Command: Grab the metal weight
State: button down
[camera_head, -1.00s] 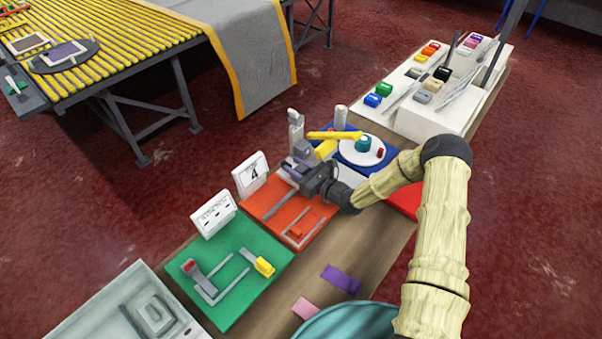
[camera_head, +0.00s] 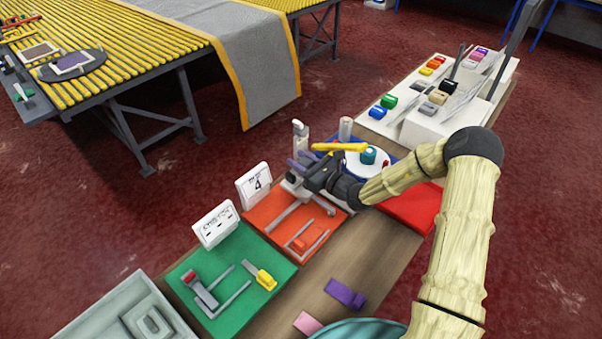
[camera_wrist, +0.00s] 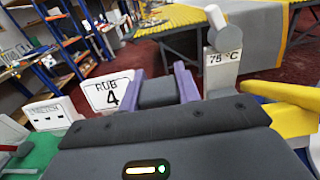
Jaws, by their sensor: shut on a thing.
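The metal weight (camera_wrist: 158,93) shows in the wrist view as a dark grey block between the two purple fingers of my gripper (camera_wrist: 160,88). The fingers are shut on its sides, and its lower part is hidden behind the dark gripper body. In the head view my gripper (camera_head: 303,165) is above the far side of the orange mat (camera_head: 262,214). The weight cannot be made out clearly there, as the gripper covers it.
The "RUB 4" card (camera_head: 254,186) stands left of my gripper. A post marked "75 °C" (camera_wrist: 223,66) and a yellow-handled tool (camera_head: 340,147) are close by. The green mat (camera_head: 238,250) with clamps lies nearer. Bare bench (camera_head: 350,265) is free at the front right.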

jog(key=shift+s+r, duration=0.2)
jog(key=shift+r, duration=1.1)
jog(key=shift+w, duration=0.1)
